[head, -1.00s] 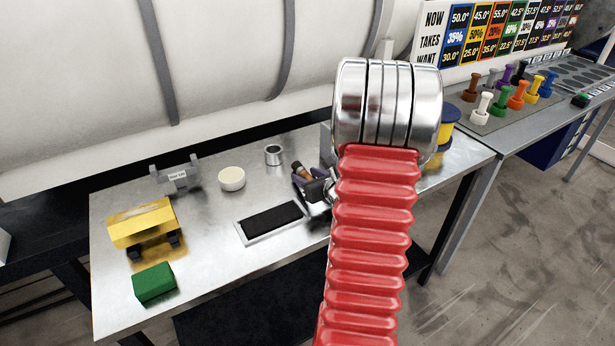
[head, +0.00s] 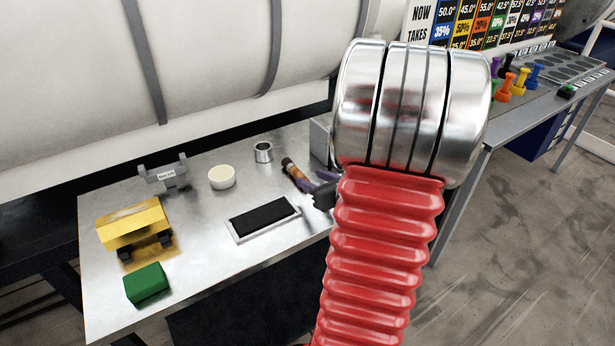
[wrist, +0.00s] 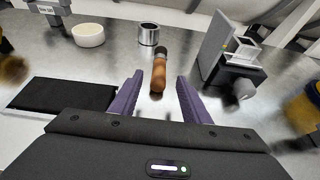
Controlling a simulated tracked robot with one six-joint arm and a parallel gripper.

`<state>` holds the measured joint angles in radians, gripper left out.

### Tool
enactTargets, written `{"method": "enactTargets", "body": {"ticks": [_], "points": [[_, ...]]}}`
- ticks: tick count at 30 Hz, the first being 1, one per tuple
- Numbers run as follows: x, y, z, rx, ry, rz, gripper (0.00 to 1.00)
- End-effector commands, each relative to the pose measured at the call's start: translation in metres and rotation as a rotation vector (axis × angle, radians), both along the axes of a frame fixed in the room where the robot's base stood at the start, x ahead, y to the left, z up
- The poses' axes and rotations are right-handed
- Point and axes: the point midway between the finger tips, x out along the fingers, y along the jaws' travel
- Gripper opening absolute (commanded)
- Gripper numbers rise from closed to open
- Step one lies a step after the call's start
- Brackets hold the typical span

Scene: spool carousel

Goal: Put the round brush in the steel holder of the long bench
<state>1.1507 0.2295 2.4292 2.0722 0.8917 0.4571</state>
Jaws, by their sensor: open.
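The round brush (head: 292,170) has an orange-brown handle and a dark far end. It appears to lie on the long bench (head: 205,245). In the wrist view the brush (wrist: 159,72) shows between and beyond the purple fingers of my gripper (wrist: 157,88), which is open, with a gap on both sides. In the head view my gripper (head: 325,186) is at the near end of the brush, partly hidden behind my red arm sleeve. The steel holder (head: 263,153), a short metal cup, stands behind the brush, and the wrist view shows the holder (wrist: 148,36) apart from it.
A cream bowl (head: 222,178) stands left of the holder. A black pad in a light frame (head: 262,220) lies in front. A grey labelled stand (head: 165,178), a yellow block (head: 134,224) and a green block (head: 147,284) are further left. A grey device (wrist: 230,55) stands right of the brush.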

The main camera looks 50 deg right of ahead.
Motion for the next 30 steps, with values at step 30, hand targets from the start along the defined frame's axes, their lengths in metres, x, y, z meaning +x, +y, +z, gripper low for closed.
{"method": "enactTargets", "body": {"ticks": [30], "points": [[-0.018, 0.007, 0.008, 0.001, 0.001, 0.001, 0.43]]}}
